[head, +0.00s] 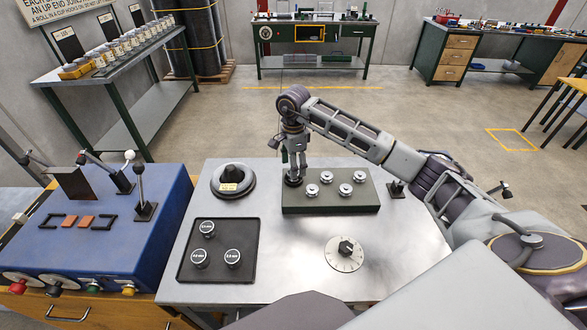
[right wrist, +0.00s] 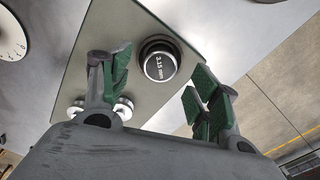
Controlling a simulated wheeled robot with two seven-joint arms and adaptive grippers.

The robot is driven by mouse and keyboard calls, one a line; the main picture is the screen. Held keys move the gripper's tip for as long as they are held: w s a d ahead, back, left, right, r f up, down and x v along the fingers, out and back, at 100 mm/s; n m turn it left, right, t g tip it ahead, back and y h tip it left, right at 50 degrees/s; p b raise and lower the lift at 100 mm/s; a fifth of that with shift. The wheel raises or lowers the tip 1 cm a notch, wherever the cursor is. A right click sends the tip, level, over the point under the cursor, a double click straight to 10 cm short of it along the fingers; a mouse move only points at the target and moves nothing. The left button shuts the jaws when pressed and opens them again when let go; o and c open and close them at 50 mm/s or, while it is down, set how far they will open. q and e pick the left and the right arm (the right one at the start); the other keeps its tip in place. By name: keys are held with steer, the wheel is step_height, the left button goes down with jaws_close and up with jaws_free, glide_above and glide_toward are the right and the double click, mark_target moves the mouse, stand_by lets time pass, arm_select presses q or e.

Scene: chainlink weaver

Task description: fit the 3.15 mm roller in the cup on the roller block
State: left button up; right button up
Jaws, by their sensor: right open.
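The 3.15 mm roller (right wrist: 160,67) is dark with a pale rim, its label facing up in the right wrist view. It sits within a dark round cup (right wrist: 147,45) on the green roller block (head: 335,209); I cannot tell how deep it sits. The block also shows in the right wrist view (right wrist: 105,35). My right gripper (head: 293,177) is over the block's left end in the head view. In the right wrist view its fingers (right wrist: 162,82) are spread on either side of the roller, with gaps between. My left gripper is out of view.
Several silver studs (head: 327,177) stand on the block. A black tray (head: 222,272) with three rollers lies left of it. A dial (head: 345,253), a round black fixture (head: 232,181) and a blue lever console (head: 95,240) are nearby.

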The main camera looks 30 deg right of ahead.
step_height(320, 180, up, 10)
steer(key=shift+f, duration=0.25)
stand_by(0.3)
steer(key=shift+f, duration=0.1)
stand_by(0.9)
